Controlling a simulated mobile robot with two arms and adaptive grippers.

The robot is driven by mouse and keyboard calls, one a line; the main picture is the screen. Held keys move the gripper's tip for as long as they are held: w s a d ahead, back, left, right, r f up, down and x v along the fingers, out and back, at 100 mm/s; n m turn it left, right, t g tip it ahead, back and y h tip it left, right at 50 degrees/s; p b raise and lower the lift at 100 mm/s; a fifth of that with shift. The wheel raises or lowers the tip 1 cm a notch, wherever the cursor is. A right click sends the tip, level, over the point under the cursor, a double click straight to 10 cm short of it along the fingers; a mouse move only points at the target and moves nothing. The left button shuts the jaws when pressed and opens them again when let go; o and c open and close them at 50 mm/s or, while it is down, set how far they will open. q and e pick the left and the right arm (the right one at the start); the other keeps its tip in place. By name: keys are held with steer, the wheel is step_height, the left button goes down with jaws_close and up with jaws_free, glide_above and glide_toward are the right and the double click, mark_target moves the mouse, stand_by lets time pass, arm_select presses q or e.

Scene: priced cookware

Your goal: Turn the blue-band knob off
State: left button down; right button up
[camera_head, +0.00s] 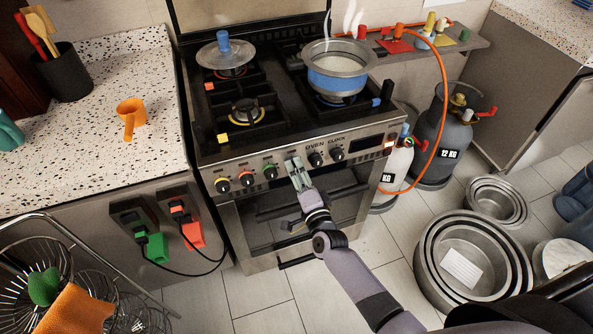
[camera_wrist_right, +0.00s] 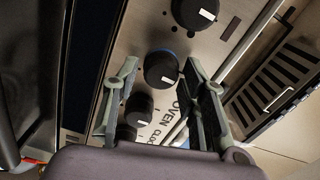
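The blue-band knob (camera_wrist_right: 162,70) is a black knob with a blue ring, seen in the right wrist view between my right gripper's fingers. Its white mark points toward the right finger. In the head view it is hidden behind my right gripper (camera_head: 295,168), which is at the stove's front panel between the green-band knob (camera_head: 270,172) and the oven knob (camera_head: 315,159). In the wrist view the right gripper (camera_wrist_right: 163,85) is open, a finger on each side of the knob, with gaps visible. A steaming pot (camera_head: 338,72) with a blue band sits on the stove. My left gripper is not in view.
An orange-band knob (camera_head: 247,179) and a yellow-band knob (camera_head: 222,186) are farther left; the clock knob (camera_head: 337,154) is to the right. The oven handle (camera_head: 310,200) runs below the panel. A gas cylinder (camera_head: 442,135) with an orange hose stands right of the stove.

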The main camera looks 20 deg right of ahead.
steer(key=s, duration=1.1)
steer(key=shift+s+d, duration=0.2)
steer(key=s+f+n+g, duration=0.3)
steer(key=s+f+n, duration=0.15)
steer(key=f, duration=0.55)
steer(key=s+f+n+g+y, duration=0.1)
steer(key=s+f+n+g, duration=0.2)
steer(key=s+f, duration=0.5)
steer(key=s+f+n+g, duration=0.3)
steer(key=f, duration=0.9)
steer(key=s+d+f+n+g, duration=0.2)
steer(key=s+f, duration=0.2)
steer(key=s, duration=0.4)
steer(key=s+d+f+n+g+h, duration=0.1)
steer(key=s+f+n+g, duration=0.2)
steer(key=s, duration=0.5)
steer(key=s+d+f+n+g, duration=0.2)
steer(key=s+f, duration=0.3)
steer(key=s, duration=0.3)
steer(key=shift+d+f+g+h, duration=0.25)
steer(key=shift+d+g+h, duration=0.1)
steer(key=shift+g, duration=0.15)
